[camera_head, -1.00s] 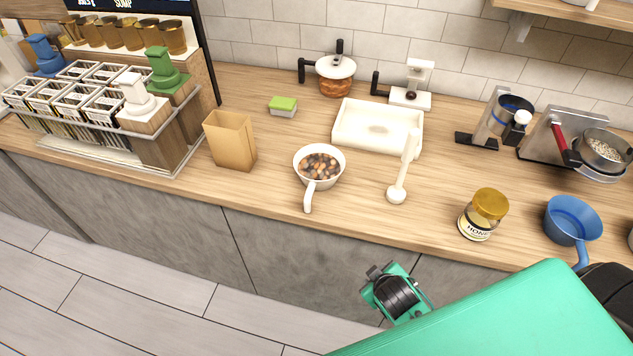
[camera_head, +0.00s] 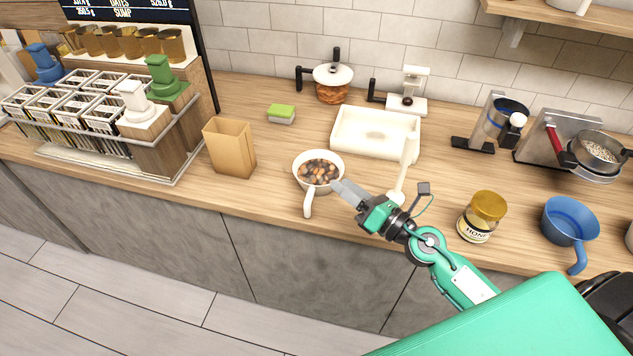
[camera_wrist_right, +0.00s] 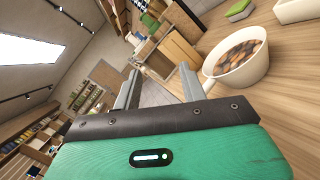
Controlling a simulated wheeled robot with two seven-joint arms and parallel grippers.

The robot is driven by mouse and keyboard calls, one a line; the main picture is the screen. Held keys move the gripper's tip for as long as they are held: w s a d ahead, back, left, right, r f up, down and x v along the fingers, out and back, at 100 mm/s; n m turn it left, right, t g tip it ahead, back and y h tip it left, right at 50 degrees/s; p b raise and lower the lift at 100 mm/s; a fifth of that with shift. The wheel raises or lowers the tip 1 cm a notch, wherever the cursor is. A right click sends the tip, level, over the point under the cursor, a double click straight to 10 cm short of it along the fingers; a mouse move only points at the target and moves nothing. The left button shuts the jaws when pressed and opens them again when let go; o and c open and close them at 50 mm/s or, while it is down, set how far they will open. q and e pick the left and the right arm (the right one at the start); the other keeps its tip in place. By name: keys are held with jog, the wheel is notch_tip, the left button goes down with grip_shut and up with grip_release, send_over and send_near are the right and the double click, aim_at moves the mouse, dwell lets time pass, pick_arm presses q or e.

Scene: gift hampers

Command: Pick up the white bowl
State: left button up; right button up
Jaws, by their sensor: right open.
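The white bowl (camera_head: 310,186) stands upright on the wooden counter, with a white handle pointing toward the front edge. It holds brown and dark round pieces. The bowl also shows at the right of the right wrist view (camera_wrist_right: 250,72). My right gripper (camera_head: 343,190) is just right of the bowl in the head view, with its jaws apart and nothing between them. In the wrist view its two fingers (camera_wrist_right: 158,90) are apart, and the bowl is to the right of them. My left gripper is not in view.
A white ladle (camera_head: 404,170) stands behind my right gripper. A honey jar (camera_head: 482,217) and a blue pan (camera_head: 568,222) are at the right. A brown paper bag (camera_head: 230,148) is left of the bowl, and a white tray (camera_head: 375,150) is behind it. Counter between bag and bowl is clear.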

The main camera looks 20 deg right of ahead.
notch_tip(320, 180, down, 4)
jog(key=f+n+g+y, duration=0.1)
jog(key=n+g, duration=0.3)
jog(key=n, duration=0.3)
jog(key=n+g, duration=0.4)
send_near(301, 215)
jog(key=shift+h, duration=0.4)
jog(key=w+a+p, duration=0.1)
jog(key=w+a+r+p, duration=0.1)
jog(key=a, duration=0.1)
jog(key=shift+w+a, duration=0.2)
jog(key=shift+a, duration=0.05)
jog(key=p+x, duration=0.2)
jog(key=x, duration=0.2)
jog(key=shift+w+a+p, duration=0.2)
jog(key=shift+w+p, duration=0.15)
jog(key=shift+w+a+f, duration=0.2)
grip_shut()
